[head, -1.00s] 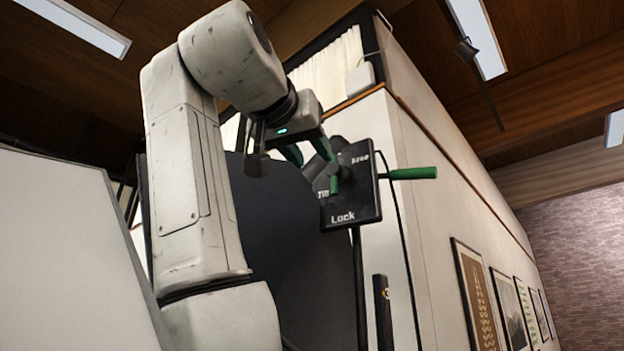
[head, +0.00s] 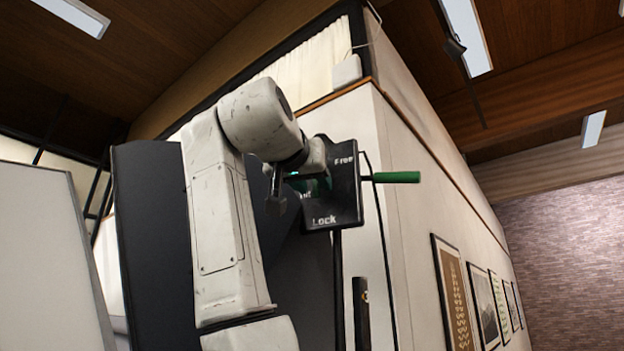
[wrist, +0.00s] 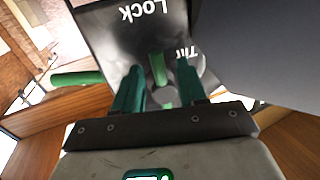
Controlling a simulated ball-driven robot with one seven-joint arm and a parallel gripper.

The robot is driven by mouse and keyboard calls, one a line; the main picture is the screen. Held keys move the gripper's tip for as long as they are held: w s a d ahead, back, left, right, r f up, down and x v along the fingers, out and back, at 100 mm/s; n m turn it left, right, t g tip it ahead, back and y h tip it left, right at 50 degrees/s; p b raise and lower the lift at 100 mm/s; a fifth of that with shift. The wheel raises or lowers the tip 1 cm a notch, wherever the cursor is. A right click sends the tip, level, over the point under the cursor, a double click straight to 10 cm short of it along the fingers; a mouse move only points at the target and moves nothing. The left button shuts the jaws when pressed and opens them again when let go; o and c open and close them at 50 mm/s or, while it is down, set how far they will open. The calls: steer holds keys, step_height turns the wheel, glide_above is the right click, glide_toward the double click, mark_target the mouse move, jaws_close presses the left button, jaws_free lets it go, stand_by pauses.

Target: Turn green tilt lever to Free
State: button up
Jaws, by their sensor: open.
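The black control plate (head: 347,205) shows the words Free at its upper right and Lock at its lower edge; part of "Tilt" also shows. In the wrist view, the green tilt lever (wrist: 158,69) stands out from the plate (wrist: 115,45), its visible end on the side toward Lock. My gripper (wrist: 159,78) is open, with one teal finger on each side of the lever. I see gaps beside the lever, but cannot tell whether a finger touches it. In the head view my arm hides most of the lever and fingers.
A second green handle (head: 397,177) sticks out right of the plate, and also shows in the wrist view (wrist: 77,79). A dark panel (head: 150,220) stands behind my arm. A white wall (head: 415,160) with framed pictures runs along the right.

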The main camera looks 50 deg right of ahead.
jaws_close()
steer(key=shift+s+n, duration=0.1)
steer(key=shift+n, duration=0.2)
stand_by(0.3)
steer(key=r+n+g, duration=0.1)
steer(key=n, duration=0.3)
steer(key=s+r+n+g, duration=0.1)
steer(key=n, duration=0.3)
steer(key=s+n+g+y, duration=0.1)
steer(key=n, duration=0.3)
steer(key=shift+s+d+r, duration=0.2)
steer(key=shift+d+r, duration=0.05)
steer(key=shift+r, duration=0.15)
steer(key=shift+r+n+g, duration=0.2)
steer(key=shift+n, duration=0.55)
steer(key=shift+r+n+g, duration=0.15)
steer(key=shift+n+g, duration=0.05)
steer(key=shift+n, duration=0.55)
